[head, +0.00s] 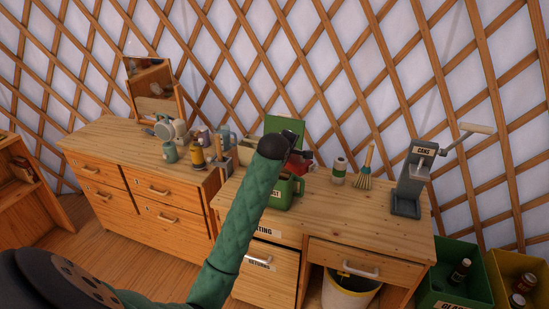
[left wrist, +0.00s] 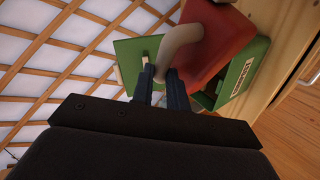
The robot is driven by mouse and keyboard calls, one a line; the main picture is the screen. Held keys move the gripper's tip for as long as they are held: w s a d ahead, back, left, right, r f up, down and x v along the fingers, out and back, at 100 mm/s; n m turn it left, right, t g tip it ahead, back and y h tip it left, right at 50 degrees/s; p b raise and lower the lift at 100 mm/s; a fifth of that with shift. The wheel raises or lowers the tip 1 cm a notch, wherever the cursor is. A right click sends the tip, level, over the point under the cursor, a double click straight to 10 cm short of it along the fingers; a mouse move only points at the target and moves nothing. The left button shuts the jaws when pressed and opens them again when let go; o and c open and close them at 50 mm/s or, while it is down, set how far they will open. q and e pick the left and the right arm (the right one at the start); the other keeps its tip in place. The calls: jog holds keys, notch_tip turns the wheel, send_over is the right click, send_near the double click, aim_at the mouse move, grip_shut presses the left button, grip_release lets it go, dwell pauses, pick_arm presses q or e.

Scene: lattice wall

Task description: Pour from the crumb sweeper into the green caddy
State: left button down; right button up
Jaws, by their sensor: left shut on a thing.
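My left gripper (head: 297,151) is shut on the grey curved handle of the red crumb sweeper (head: 302,160). The left wrist view shows the dark fingers (left wrist: 160,82) around this handle and the sweeper's red body (left wrist: 222,40). The green caddy (head: 284,194) stands on the worktop with its lid (head: 285,126) raised. It also shows in the left wrist view (left wrist: 246,70), partly behind the sweeper. The sweeper is held above or close over the caddy; I cannot tell whether they touch. The sweeper's contents and most of the caddy's inside are hidden. My right gripper is out of view.
A roll (head: 339,170), a small brush (head: 366,172) and a grey can crusher (head: 412,178) stand to the right on the worktop (head: 365,215). Bottles and a mug (head: 170,152) stand to the left. The worktop's front right is clear. Green and yellow bins stand at right.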

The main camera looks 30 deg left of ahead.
pick_arm(q)
jog(key=w+a+r+n+y+p, duration=0.1)
jog(key=w+a+p, duration=0.15)
jog(key=a, duration=0.65)
jog(key=w+a+r+n+p, duration=0.1)
jog(key=w+a+r, duration=0.15)
jog(key=a, duration=0.75)
jog(key=w+a+f, duration=0.1)
jog(key=a+f, duration=0.7)
jog(key=shift+w+a+m, duration=0.3)
jog(key=shift+a, duration=0.05)
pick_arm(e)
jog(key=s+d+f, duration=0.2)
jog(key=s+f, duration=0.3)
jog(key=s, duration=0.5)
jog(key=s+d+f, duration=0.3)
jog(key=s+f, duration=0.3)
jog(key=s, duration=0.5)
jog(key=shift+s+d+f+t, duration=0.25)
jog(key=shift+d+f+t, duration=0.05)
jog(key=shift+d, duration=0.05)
pick_arm(q)
jog(key=c, duration=2.1)
grip_release()
jog(key=shift+f, duration=0.1)
grip_shut()
